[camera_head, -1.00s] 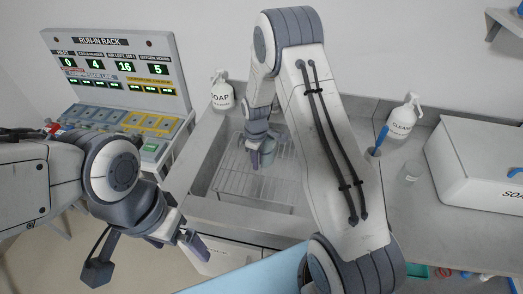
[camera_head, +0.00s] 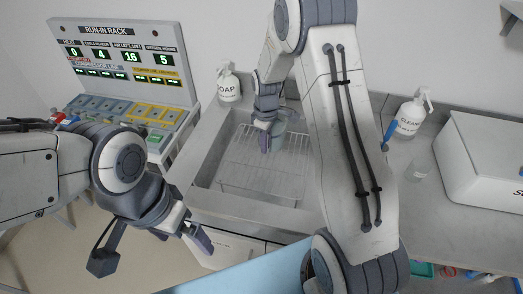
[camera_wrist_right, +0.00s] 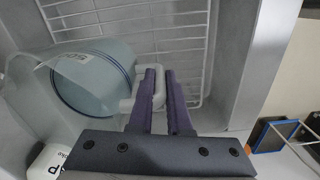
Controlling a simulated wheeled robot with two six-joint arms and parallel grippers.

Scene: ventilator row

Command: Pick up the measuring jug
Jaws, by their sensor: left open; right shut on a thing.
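The measuring jug is a pale blue-grey translucent vessel with a dark blue line near its rim. In the right wrist view the jug (camera_wrist_right: 92,80) fills the left side, its handle between my fingers. My right gripper (camera_wrist_right: 163,78) is shut on that handle. In the head view the jug (camera_head: 278,128) is over the back of the sink, partly hidden behind my right gripper (camera_head: 264,142). I cannot tell whether it touches the wire rack. My left gripper (camera_head: 152,250) is open and empty, in front of the sink at the lower left.
A wire rack (camera_head: 245,170) lies in the sink (camera_head: 210,150). A soap bottle (camera_head: 228,88) stands at the sink's back left. A cleaner bottle (camera_head: 409,117), a small clear cup (camera_head: 419,168) and a white box (camera_head: 485,160) stand on the right counter. The run-in rack (camera_head: 125,60) is at left.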

